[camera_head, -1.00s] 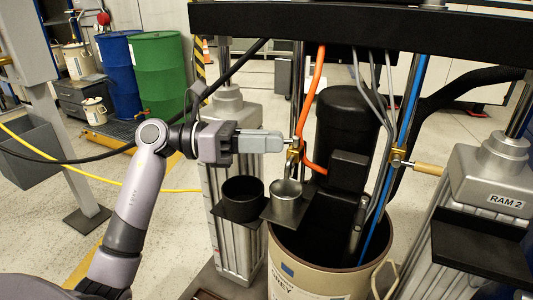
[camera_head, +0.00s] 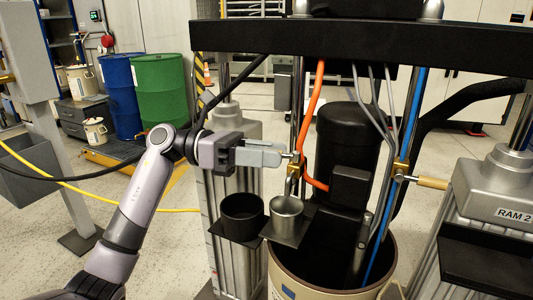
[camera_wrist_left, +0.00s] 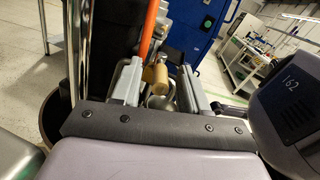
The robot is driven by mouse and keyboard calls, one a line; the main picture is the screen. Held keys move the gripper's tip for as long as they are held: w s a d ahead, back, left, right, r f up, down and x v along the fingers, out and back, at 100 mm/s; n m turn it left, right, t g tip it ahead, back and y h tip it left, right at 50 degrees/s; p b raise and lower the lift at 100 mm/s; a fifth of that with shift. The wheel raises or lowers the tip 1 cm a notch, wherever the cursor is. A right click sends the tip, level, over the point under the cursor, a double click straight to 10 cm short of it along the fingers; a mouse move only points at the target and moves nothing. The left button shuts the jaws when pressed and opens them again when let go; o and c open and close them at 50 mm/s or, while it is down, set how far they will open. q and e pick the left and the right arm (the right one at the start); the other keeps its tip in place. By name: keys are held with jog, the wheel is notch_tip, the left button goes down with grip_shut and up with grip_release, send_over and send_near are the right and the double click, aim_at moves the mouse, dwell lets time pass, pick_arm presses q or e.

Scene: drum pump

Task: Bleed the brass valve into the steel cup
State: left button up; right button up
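The brass valve (camera_head: 295,166) is on a vertical pipe left of the black motor. A bent spout comes down from it above the steel cup (camera_head: 287,214). The cup stands upright on a dark bracket plate; I cannot see its contents. My left gripper (camera_head: 288,156) reaches the valve from the left. In the left wrist view a tan cylindrical handle (camera_wrist_left: 155,74) lies between the grey fingers of this gripper (camera_wrist_left: 160,82). The fingers are apart, with a gap on the handle's right side. My right gripper is not in view.
A black cup (camera_head: 241,216) stands left of the steel cup. An orange hose (camera_head: 312,110) runs just right of the valve. A second brass valve (camera_head: 400,170) with a tan handle is further right. A black crossbeam (camera_head: 350,45) spans above, and an open drum (camera_head: 300,282) stands below.

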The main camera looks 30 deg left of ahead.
pick_arm(q)
jog(key=v, duration=0.7)
jog(key=shift+b, duration=0.35)
jog(key=shift+a, duration=0.1)
